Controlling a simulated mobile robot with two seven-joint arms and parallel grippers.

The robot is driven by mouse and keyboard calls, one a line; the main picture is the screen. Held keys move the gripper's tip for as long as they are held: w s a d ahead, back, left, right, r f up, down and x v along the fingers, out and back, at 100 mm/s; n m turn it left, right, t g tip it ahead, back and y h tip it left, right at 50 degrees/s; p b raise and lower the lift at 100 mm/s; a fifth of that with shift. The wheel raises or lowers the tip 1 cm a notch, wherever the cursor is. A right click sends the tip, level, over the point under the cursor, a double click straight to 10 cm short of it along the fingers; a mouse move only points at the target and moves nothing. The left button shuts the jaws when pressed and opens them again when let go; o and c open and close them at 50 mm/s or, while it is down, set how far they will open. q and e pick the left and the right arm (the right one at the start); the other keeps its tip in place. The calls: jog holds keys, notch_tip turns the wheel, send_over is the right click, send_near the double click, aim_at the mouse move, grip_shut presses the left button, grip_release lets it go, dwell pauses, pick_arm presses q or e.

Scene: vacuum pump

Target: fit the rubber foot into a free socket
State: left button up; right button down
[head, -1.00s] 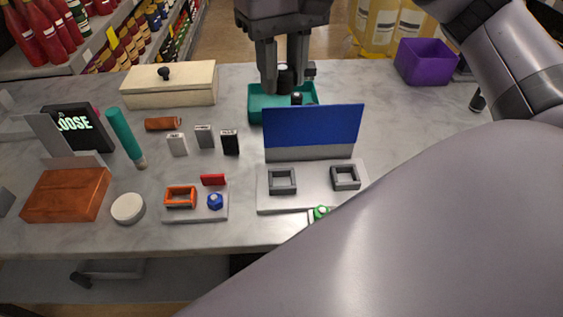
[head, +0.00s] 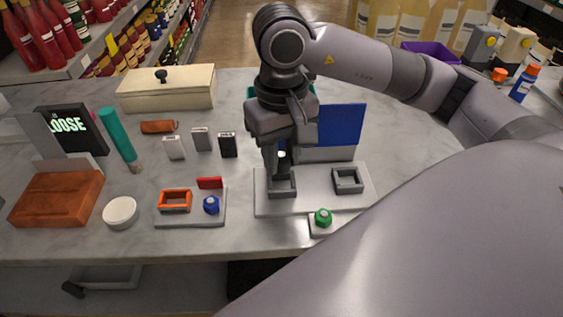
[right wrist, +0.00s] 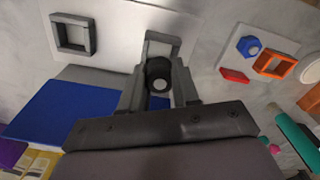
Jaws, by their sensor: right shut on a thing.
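My right gripper (head: 278,165) points down at the left grey square socket (head: 283,188) on the pale base plate (head: 315,203). In the right wrist view the gripper (right wrist: 159,88) is shut on the rubber foot (right wrist: 160,77), a short black cylinder with a pale round centre. The foot overlaps the near part of that socket (right wrist: 162,40); I cannot tell whether it is above it or partly inside. The right grey socket (head: 347,180) is empty, and it also shows in the right wrist view (right wrist: 74,35). My left gripper is not in view.
A blue panel (head: 340,125) stands upright behind the sockets. A green knob (head: 323,217) is at the plate's front edge. A small plate with an orange frame (head: 174,201) and blue knob (head: 211,205) lies to the left. A teal bin (head: 308,93) is partly behind my arm.

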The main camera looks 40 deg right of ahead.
aim_at(282, 169)
notch_tip(282, 169, down, 2)
jog(key=shift+f, duration=0.2)
jog(key=shift+f+b, duration=0.4)
jog(key=shift+b, duration=0.15)
jog(key=shift+f+b, duration=0.25)
jog(key=shift+b, duration=0.15)
jog(key=shift+r, duration=0.1)
jog(key=c, duration=0.8)
grip_release()
